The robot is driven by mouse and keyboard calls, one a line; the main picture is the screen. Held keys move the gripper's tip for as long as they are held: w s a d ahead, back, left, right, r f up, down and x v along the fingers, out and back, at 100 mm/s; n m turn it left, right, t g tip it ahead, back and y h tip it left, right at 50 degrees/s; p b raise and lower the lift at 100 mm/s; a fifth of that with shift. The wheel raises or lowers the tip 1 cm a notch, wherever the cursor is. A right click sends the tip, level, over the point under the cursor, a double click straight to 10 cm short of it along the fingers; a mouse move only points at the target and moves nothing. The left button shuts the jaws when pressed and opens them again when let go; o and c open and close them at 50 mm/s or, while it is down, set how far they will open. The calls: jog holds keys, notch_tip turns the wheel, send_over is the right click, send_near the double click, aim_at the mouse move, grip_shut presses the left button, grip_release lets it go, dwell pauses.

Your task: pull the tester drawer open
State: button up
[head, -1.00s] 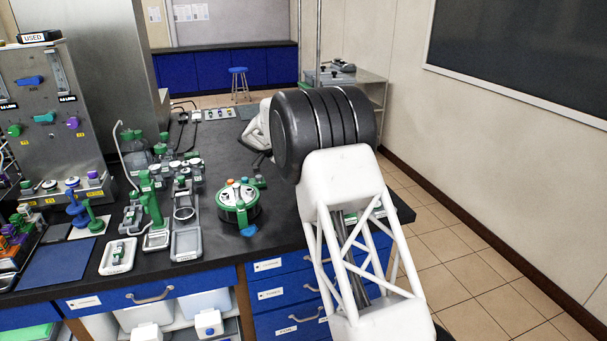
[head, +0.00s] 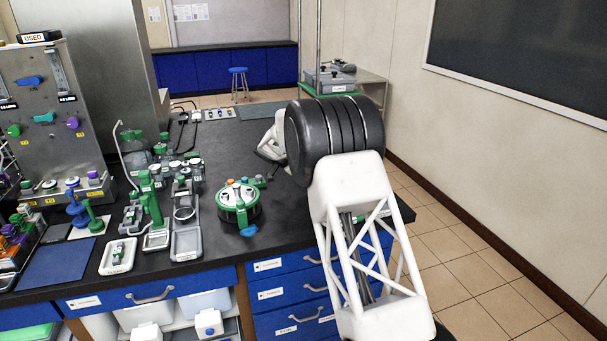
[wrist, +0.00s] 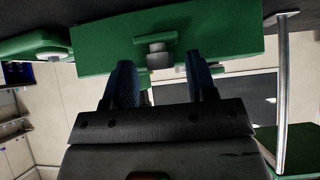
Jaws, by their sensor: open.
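In the wrist view a green box-like front (wrist: 215,32) spans the top of the picture, with a short grey knob (wrist: 157,58) on it. It looks like the tester drawer, though I cannot confirm this. My gripper (wrist: 160,70) is open, with one dark blue finger on each side of the knob. Both fingers look apart from the knob; their depth relative to it is unclear. In the head view my gripper (head: 266,153) is small and partly hidden behind my arm's dark joint. I cannot clearly make out the drawer there.
A round green-rimmed device (head: 238,203) stands on the black bench near my gripper, with racks of green-capped bottles (head: 155,178) to its left. A metal post (wrist: 283,80) rises at right in the wrist view.

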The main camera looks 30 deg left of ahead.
grip_shut()
jog(key=shift+s+a, duration=2.55)
jog(key=shift+a, duration=0.05)
grip_release()
jog(key=v, duration=0.8)
